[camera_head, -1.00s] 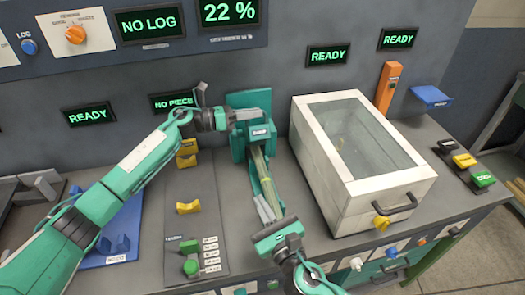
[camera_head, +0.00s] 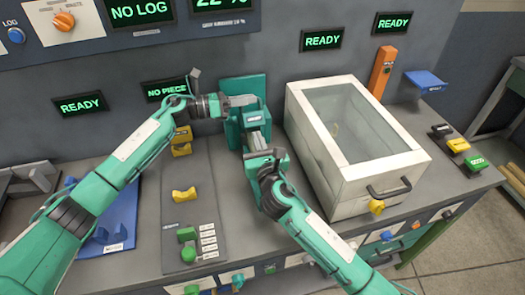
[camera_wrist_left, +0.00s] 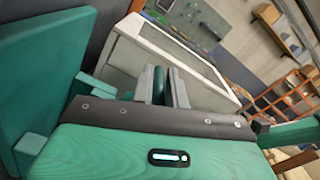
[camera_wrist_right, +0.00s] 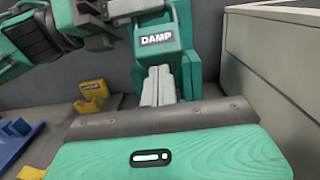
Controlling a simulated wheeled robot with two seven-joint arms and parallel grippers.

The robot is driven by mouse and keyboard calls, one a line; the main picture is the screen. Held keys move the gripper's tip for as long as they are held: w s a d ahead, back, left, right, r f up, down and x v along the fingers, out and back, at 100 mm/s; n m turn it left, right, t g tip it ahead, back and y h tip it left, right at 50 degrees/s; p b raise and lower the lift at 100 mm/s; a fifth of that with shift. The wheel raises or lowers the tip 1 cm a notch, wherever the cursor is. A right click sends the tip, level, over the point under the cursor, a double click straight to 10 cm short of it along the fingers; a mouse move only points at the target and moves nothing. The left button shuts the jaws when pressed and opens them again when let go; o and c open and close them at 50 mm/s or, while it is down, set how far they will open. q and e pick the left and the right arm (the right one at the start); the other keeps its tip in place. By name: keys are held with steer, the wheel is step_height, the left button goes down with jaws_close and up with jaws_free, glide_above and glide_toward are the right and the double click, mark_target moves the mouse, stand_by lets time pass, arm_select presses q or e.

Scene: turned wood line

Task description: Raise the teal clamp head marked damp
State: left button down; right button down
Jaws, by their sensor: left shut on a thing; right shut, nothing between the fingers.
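The teal clamp head (camera_head: 254,118) stands on a teal upright against the back wall; its "DAMP" label faces front in the right wrist view (camera_wrist_right: 157,38). My left gripper (camera_head: 256,100) is at its top, shut on a teal bar of it. That bar shows between the grey fingers in the left wrist view (camera_wrist_left: 164,86). My right gripper (camera_head: 262,140) is just in front of and below the head. It is shut and empty, its fingertips (camera_wrist_right: 158,82) pointing at the head below the label. My right gripper hides most of the bed under the head.
A white glass-lidded box (camera_head: 355,135) stands close on the right. On the left are a grey panel with yellow rests (camera_head: 184,194) and a green control (camera_head: 187,235), then a blue tray (camera_head: 108,215). Displays on the wall read "NO PIECE" (camera_head: 166,89) and "READY" (camera_head: 323,40).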

arm_select(q)
steer(key=shift+a+f, duration=0.1)
steer(key=shift+f, duration=0.05)
arm_select(e)
steer(key=shift+w+a, duration=0.2)
steer(key=shift+w, duration=0.3)
